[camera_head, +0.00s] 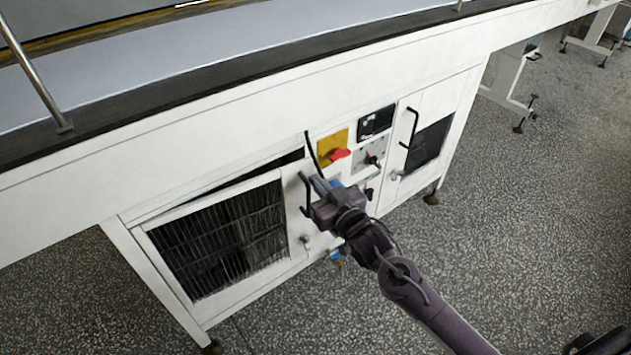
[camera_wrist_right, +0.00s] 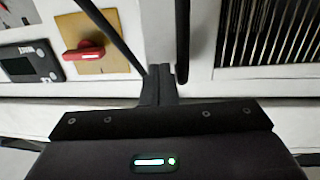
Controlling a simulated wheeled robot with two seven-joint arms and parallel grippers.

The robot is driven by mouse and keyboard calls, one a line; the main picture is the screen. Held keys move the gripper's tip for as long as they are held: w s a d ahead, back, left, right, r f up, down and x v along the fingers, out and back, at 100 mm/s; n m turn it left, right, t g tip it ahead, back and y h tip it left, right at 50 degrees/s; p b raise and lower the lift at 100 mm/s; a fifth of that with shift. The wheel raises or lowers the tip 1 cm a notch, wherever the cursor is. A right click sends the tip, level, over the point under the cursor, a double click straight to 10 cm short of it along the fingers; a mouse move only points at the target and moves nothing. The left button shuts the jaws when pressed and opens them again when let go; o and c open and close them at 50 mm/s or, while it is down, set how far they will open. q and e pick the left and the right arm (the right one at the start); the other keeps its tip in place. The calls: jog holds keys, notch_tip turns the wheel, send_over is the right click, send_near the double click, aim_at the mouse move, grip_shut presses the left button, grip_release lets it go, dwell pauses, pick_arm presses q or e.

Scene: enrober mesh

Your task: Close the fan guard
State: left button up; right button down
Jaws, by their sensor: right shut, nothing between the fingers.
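The fan guard (camera_head: 297,215) is a white-framed panel with a dark slatted grille, at the left of the machine's cabinet front. A dark wedge-shaped gap shows along its top edge, so it stands ajar. Its black upright handle (camera_head: 305,194) is near its right edge. In the right wrist view the grille (camera_wrist_right: 268,30) is at upper right, and the handle (camera_wrist_right: 182,45) is left of it. My right gripper (camera_head: 312,183) is shut and empty, its fingertips (camera_wrist_right: 160,72) close beside the handle; I cannot tell whether they touch. My left gripper is not in view.
Right of the guard are a yellow plate with a red switch (camera_head: 337,154), a black panel (camera_head: 375,122) and a second door (camera_head: 425,108) with a black handle. A thin black bar (camera_head: 312,150) rises near my gripper. The machine's ledge overhangs above; speckled floor (camera_head: 530,230) is clear at right.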

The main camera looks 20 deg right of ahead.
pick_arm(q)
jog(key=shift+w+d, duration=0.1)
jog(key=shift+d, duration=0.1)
pick_arm(e)
jog(key=shift+x, duration=0.8)
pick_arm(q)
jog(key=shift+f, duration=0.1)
